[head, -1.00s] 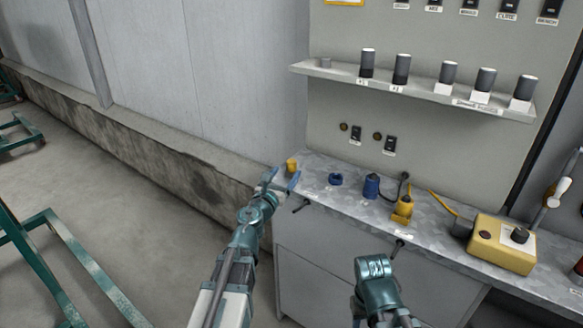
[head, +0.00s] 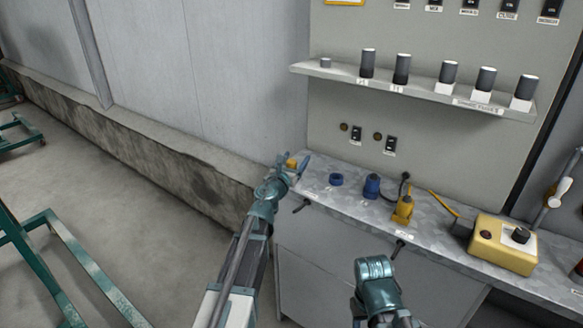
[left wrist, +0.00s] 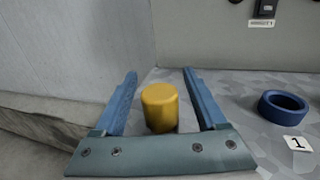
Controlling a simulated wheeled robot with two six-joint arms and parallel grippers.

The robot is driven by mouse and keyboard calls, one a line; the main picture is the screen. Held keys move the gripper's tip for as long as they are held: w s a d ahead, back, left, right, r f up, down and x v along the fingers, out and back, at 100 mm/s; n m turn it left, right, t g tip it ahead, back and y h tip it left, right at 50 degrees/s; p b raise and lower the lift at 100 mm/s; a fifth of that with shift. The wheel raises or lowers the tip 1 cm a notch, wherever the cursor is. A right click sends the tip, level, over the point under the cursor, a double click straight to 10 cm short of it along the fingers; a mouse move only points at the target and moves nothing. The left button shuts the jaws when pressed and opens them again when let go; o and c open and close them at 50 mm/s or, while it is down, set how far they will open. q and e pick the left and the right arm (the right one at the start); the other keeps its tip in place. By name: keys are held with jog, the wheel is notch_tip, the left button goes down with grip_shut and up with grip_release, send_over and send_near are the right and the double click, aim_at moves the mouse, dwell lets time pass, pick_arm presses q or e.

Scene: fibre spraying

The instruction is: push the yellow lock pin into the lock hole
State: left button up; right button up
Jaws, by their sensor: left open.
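A yellow cylinder (left wrist: 160,108), perhaps the lock pin, stands upright at the left end of the grey bench (head: 325,200). In the head view the yellow piece (head: 292,163) is partly covered by my left gripper (head: 296,164). In the left wrist view my left gripper (left wrist: 160,85) is open, with one blue finger on each side of the cylinder and a gap to both. No lock hole can be made out for certain. My right arm shows at the bottom of the head view, but its fingertips cannot be made out.
A blue ring (head: 336,180), a blue connector (head: 371,186), a yellow connector (head: 403,208) and a yellow control box (head: 502,243) stand along the bench to the right. The wall is close on the left.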

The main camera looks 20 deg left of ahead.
pick_arm(q)
jog(key=shift+s, duration=0.1)
grip_shut()
jog(key=shift+r, duration=0.15)
pick_arm(e)
jog(key=shift+r, duration=0.1)
